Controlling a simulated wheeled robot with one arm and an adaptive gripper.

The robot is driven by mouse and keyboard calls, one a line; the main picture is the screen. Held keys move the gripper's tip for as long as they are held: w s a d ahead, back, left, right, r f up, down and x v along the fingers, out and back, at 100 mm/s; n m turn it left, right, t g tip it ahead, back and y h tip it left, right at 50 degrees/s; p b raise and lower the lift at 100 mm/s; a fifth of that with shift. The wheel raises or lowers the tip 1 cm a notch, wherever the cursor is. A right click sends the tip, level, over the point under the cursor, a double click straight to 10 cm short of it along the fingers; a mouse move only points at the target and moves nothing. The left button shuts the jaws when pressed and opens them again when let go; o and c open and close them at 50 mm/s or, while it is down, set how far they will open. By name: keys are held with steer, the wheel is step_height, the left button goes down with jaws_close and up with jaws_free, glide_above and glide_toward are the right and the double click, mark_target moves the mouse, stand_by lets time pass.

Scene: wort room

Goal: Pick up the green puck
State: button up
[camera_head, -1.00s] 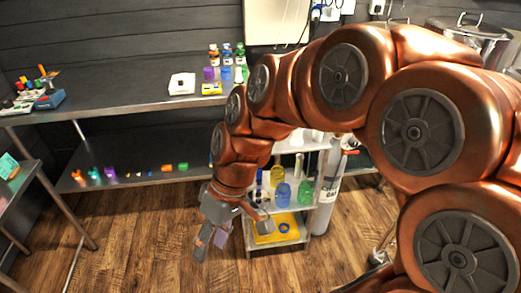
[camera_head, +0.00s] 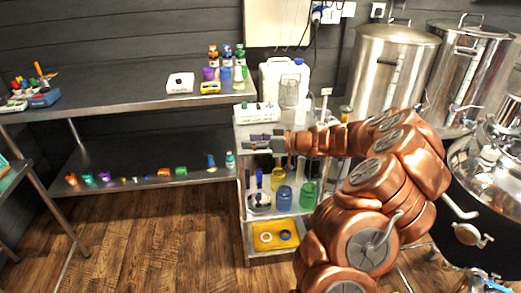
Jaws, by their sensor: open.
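On the lower shelf (camera_head: 150,157) of the steel table lie several small coloured pieces. One is a small green piece (camera_head: 181,170), just right of an orange one. A teal-green piece (camera_head: 88,179) lies further left, between an orange and a purple one. They are too small for me to tell which is the green puck. My gripper (camera_head: 248,143) is open and points left, in front of the upper part of the white shelf cart. It appears well to the right of both green pieces, with nothing visible between its fingers. It hides part of the cart.
The white shelf cart (camera_head: 247,229) holds coloured jars and a yellow tray (camera_head: 263,244) with two rings. Bottles (camera_head: 239,75) and a white scale (camera_head: 180,83) stand on the table top. Large steel kettles (camera_head: 392,68) stand at right. The wooden floor before the table is clear.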

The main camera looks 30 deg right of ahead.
steer(key=d+f+m+t+h, duration=0.1)
steer(key=d+f+h, duration=0.15)
steer(key=d, duration=0.35)
steer(key=d+f+t+h, duration=0.1)
steer(key=d+f, duration=0.2)
steer(key=d, duration=0.2)
steer(key=shift+y, duration=0.25)
steer(key=shift+p+x, duration=0.5)
steer(key=shift+x, duration=3.1)
steer(key=shift+s+a+f, duration=0.1)
steer(key=shift+a+f, duration=0.05)
steer(key=c, duration=0.8)
